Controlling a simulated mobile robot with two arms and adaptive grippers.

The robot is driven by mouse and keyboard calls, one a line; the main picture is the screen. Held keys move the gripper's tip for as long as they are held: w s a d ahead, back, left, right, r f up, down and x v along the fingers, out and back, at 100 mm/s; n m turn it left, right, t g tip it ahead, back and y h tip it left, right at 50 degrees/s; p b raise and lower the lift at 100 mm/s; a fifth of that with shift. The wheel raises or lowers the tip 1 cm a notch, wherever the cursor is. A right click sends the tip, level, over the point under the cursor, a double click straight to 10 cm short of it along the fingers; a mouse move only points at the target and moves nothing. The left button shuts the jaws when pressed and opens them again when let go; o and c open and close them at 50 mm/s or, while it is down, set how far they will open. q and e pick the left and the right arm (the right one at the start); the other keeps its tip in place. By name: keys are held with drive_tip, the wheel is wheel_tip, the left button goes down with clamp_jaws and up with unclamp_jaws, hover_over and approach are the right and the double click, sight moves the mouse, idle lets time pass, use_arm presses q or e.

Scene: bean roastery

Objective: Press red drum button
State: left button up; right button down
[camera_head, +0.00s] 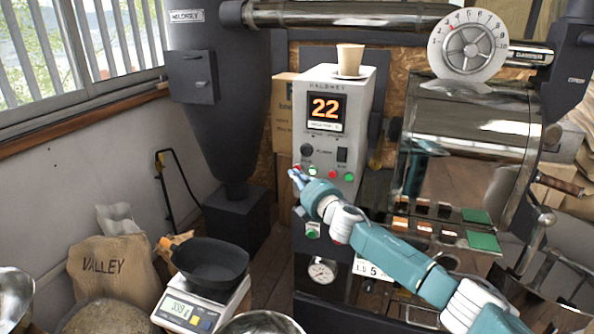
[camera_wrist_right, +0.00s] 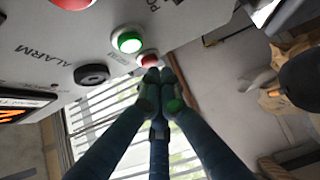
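The grey control panel (camera_head: 340,110) has a row of small red and green buttons below its orange "22" display. A red button (camera_head: 297,167) at the left end of the row is partly behind my right gripper (camera_head: 299,175). In the wrist view a red button (camera_wrist_right: 149,58) sits beside a green button (camera_wrist_right: 127,40), just beyond the fingertips of my right gripper (camera_wrist_right: 160,76). The fingers are together, with nothing seen between them. I cannot tell whether they touch the button. Another red button (camera_head: 333,174) is further right. No drum label is legible. My left gripper is out of view.
A paper cup (camera_head: 350,60) stands on top of the panel box. A black pan on a scale (camera_head: 201,305) is at lower left, near a VALLEY sack (camera_head: 112,265). The roaster drum (camera_head: 470,120) is to the right. A black alarm knob (camera_wrist_right: 91,75) is near the buttons.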

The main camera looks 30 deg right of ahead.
drive_tip(key=shift+w+d, duration=0.25)
drive_tip(key=shift+d, duration=0.05)
idle(0.7)
drive_tip(key=shift+s+a, duration=0.55)
drive_tip(key=shift+a, duration=0.05)
drive_tip(key=s+a+p, duration=0.2)
drive_tip(key=s+a, duration=0.1)
drive_tip(key=shift+s+a, duration=0.15)
drive_tip(key=shift+a, duration=0.25)
idle(0.9)
